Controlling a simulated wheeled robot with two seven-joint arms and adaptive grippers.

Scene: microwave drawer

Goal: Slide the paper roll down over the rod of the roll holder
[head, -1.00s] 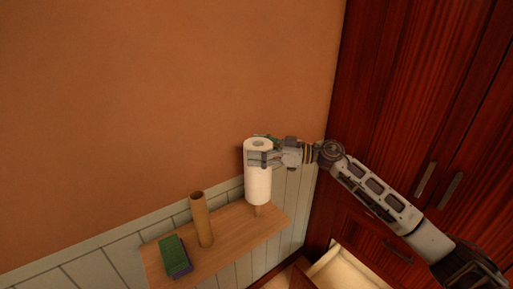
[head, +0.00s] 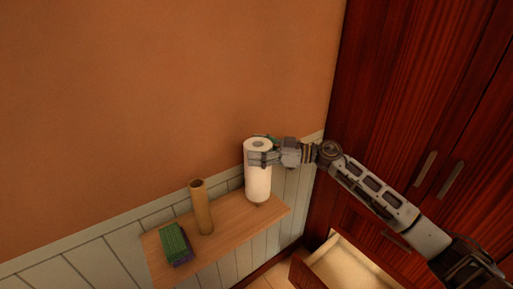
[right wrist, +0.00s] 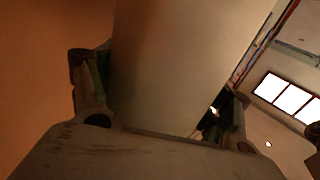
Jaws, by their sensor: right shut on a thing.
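The white paper roll (head: 258,186) stands upright at the right part of the wooden shelf in the head view. My right gripper (head: 262,157) is shut around its upper part from the right. In the right wrist view the roll (right wrist: 175,65) fills the space between the fingers. The roll's lower end is close to the shelf. Only a small brown bit of the roll holder (head: 258,206) shows under it. The rod is hidden, and I cannot tell how far the roll sits over it. My left gripper is not in view.
The wooden shelf (head: 228,228) also carries an upright brown tube (head: 202,208) left of the roll and a green and purple block (head: 176,244) at its left end. A dark red cabinet (head: 410,90) stands at the right, with an open drawer (head: 345,268) below.

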